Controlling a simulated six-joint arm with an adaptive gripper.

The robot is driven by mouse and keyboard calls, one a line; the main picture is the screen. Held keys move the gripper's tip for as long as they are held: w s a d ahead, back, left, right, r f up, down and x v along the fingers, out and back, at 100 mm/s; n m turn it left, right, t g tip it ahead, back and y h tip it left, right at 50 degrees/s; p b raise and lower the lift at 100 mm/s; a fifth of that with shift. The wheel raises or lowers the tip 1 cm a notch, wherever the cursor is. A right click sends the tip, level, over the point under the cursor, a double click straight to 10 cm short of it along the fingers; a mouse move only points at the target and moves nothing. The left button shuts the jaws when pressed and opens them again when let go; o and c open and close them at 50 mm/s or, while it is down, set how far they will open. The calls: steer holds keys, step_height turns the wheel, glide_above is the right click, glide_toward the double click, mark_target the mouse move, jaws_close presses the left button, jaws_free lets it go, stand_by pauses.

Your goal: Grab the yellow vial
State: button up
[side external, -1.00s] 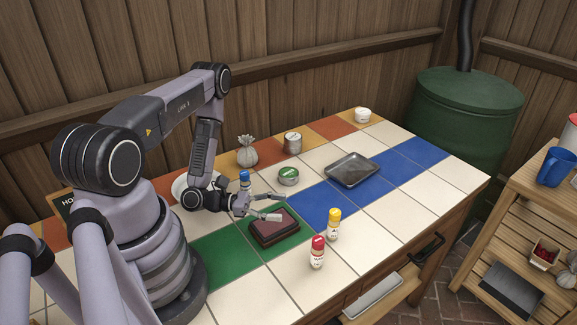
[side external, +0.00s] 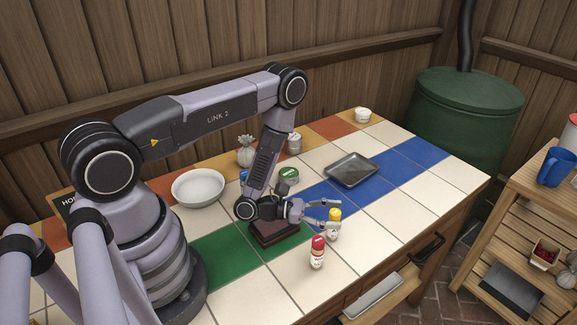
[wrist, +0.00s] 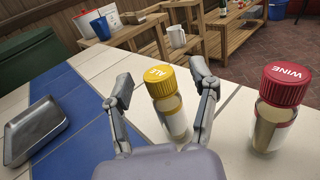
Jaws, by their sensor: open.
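The yellow vial (side external: 334,224) stands upright on the tiled table, with a yellow cap and a pale label. My gripper (side external: 331,213) is open, low over the table, with one finger on each side of the vial. In the wrist view my gripper (wrist: 165,85) shows a gap between the left finger and the vial; the right finger is closer to it. I cannot tell whether it touches.
A red-capped vial (side external: 317,253), marked WINE, stands close by; it is right of my gripper in the wrist view (wrist: 276,108). A dark brown box (side external: 275,235) lies beneath my wrist. A grey metal tray (side external: 351,170) lies farther back. A white bowl (side external: 198,188) is at left.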

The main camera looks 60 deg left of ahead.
steer(key=shift+w+d, duration=0.2)
jaws_close()
stand_by(0.3)
steer(key=shift+r, duration=0.1)
